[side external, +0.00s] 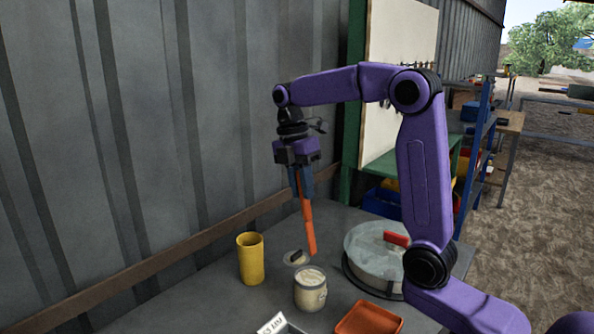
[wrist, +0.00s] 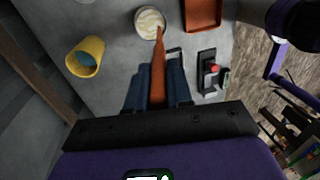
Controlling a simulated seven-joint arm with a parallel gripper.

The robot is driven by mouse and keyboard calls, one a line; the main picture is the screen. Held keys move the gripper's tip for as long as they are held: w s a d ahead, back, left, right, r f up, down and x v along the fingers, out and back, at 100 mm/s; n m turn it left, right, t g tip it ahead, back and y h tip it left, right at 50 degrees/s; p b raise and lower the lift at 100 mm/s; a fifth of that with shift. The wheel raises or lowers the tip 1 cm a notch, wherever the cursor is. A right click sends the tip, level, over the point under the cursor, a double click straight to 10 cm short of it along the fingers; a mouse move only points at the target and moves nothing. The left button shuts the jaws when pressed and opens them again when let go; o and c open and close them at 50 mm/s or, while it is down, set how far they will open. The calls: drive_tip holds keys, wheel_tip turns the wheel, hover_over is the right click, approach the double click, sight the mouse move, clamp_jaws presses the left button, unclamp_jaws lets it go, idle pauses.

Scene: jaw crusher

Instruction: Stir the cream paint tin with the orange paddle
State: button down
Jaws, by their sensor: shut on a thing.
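My gripper (side external: 301,176) is shut on the orange paddle (side external: 308,225) and holds it nearly upright, slightly tilted, above the table. The paddle also shows in the wrist view (wrist: 158,70), between the fingers (wrist: 157,90), with its tip pointing toward the cream paint tin. The cream paint tin (side external: 310,291) is an open round tin with pale paint, standing on the table below and in front of the paddle in the side view. In the wrist view the tin (wrist: 149,23) lies just past the paddle tip. The paddle tip appears above the tin's rim height, outside the tin.
A yellow cylinder (side external: 251,260) stands left of the tin. A small dark item on a pale disc (side external: 295,257) lies behind the tin. A large round grey container (side external: 372,248) stands right. An orange tray (side external: 368,320) and a labelled box (side external: 279,325) are in front. A corrugated wall (side external: 150,130) bounds the left.

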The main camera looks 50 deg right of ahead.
drive_tip(key=w+x, duration=0.2)
drive_tip(key=x, duration=1)
drive_tip(key=shift+w+f, duration=0.3)
drive_tip(key=shift+f, duration=0.15)
idle(0.4)
idle(0.7)
drive_tip(key=shift+d, duration=0.2)
